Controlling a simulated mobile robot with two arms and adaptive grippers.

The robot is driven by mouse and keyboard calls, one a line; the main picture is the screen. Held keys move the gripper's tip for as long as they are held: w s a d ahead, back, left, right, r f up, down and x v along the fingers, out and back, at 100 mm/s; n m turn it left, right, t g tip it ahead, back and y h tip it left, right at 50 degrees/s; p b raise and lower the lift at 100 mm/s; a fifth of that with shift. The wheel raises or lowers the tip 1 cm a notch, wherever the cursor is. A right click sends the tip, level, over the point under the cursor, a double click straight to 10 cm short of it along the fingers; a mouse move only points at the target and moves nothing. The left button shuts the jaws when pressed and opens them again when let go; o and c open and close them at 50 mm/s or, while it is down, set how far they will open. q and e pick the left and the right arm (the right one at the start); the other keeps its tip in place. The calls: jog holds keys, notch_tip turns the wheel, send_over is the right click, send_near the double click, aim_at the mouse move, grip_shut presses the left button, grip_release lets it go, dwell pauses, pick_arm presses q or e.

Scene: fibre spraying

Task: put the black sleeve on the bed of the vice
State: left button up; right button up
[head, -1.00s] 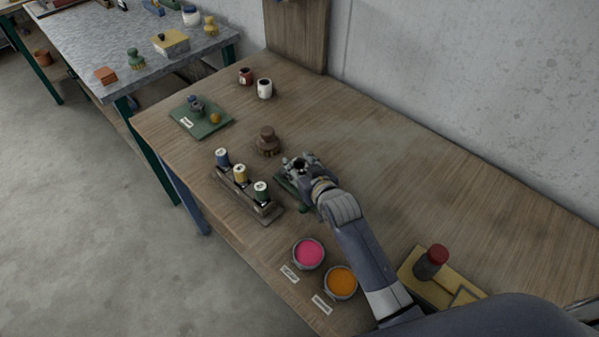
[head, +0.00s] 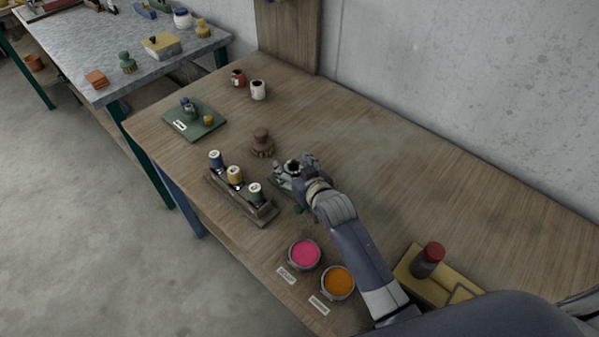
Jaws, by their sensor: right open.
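The green vice (head: 299,209) stands on the wooden bench, largely hidden by my right gripper (head: 294,170). My right gripper is open above the vice, its arm reaching in from the lower right. A small dark round piece, which looks like the black sleeve (head: 292,167), shows at the fingertips over the vice. I cannot tell whether it touches the bed. My left gripper is not in view.
A rack of spools (head: 243,201) stands left of the vice, and a brown knobbed block (head: 262,142) behind it. Pink (head: 304,254) and orange (head: 338,281) bowls stand in front. A yellow tray (head: 415,287) with a red-capped bottle is at right. The bench's right rear is clear.

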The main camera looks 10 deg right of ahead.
jog(key=shift+s+r, duration=0.1)
jog(key=shift+s, duration=0.2)
jog(key=b+v, duration=0.1)
jog(key=v, duration=1)
jog(key=shift+s+b, duration=0.15)
jog(key=shift+b, duration=0.15)
jog(key=shift+r, duration=0.1)
